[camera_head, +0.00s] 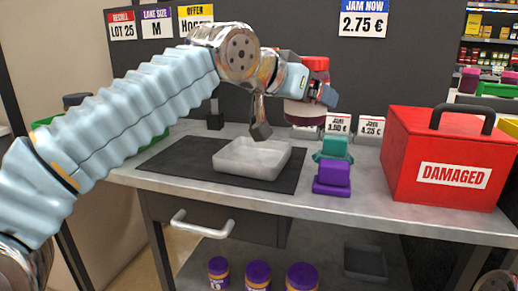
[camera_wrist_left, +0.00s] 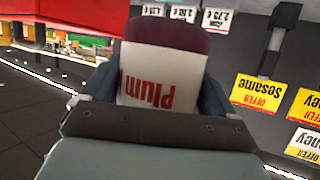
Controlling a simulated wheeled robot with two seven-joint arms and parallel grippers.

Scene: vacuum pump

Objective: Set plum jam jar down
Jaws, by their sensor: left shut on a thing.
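The plum jam jar has a red lid (camera_head: 315,63) and a dark plum-coloured lower end (camera_head: 303,112) in the head view. Its white label, reading "Plum", faces the camera upside down in the left wrist view (camera_wrist_left: 155,75). The signs there are upside down too, and the jar looks roughly upright. My left gripper (camera_head: 308,88) is shut on the jar's middle and holds it above the back of the counter (camera_head: 215,192), in front of the price cards. The gripper hides part of the jar. My right gripper is not in view.
A pale square tray (camera_head: 222,164) sits on a black mat (camera_head: 170,160). Green (camera_head: 333,150) and purple (camera_head: 331,178) objects stand right of it. A red "DAMAGED" box (camera_head: 430,150) fills the counter's right. Price cards (camera_head: 370,128) stand behind. Purple-lidded jars (camera_head: 258,275) are below.

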